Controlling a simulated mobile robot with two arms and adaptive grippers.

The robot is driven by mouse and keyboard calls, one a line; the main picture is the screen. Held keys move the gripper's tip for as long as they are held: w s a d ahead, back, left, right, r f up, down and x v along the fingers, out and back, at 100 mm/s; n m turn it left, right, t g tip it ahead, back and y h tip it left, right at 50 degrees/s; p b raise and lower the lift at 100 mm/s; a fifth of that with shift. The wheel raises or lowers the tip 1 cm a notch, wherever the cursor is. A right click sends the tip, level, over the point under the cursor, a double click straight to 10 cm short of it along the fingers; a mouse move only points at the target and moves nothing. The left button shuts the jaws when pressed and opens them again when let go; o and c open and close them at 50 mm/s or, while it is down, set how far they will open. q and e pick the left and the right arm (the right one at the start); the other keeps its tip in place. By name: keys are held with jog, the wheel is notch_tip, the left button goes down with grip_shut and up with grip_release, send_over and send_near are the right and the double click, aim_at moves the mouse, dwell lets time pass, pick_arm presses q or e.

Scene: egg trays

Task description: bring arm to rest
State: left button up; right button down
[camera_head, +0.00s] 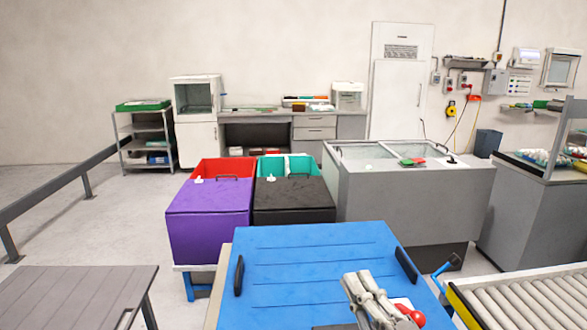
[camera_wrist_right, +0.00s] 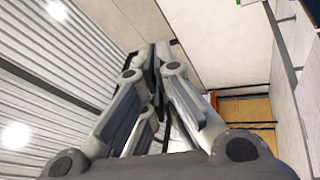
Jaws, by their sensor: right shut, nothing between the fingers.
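My right gripper (camera_head: 362,292) shows at the bottom of the head view, over the near right part of a blue lidded surface (camera_head: 300,262). Its grey fingers point up and are closed together with nothing between them. In the right wrist view the fingers of this gripper (camera_wrist_right: 155,52) also meet at their tips, against a pale wall and ceiling. My left gripper is not in the head view.
A purple bin (camera_head: 209,215) and a black-lidded bin (camera_head: 293,200) stand beyond the blue surface. A grey glass-topped chest (camera_head: 400,205) is behind to the right. A roller conveyor (camera_head: 535,300) is at right, a slatted table (camera_head: 75,295) at left.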

jog(key=s+d+f+m+g+h, duration=0.35)
jog(key=d+f+m, duration=0.2)
jog(key=f, duration=0.35)
jog(key=s+d+f+m+g+h, duration=0.2)
jog(key=d+f+m+g+h, duration=0.25)
jog(key=f+m, duration=0.4)
jog(key=s+f+m+g, duration=0.2)
jog(key=s+f+g, duration=0.4)
jog(key=s, duration=0.4)
jog(key=s+f+m+g, duration=0.2)
jog(key=s+f+g, duration=0.1)
jog(key=s+f, duration=0.6)
notch_tip(320, 180, down, 27)
jog(key=s+g, duration=0.1)
jog(key=s, duration=0.1)
jog(key=s+d+f+g, duration=0.1)
jog(key=s+d+f, duration=0.1)
jog(key=s+f, duration=1.2)
jog(key=shift+s+d+f+n, duration=0.15)
jog(key=shift+s+f+n, duration=0.2)
jog(key=shift+s, duration=0.75)
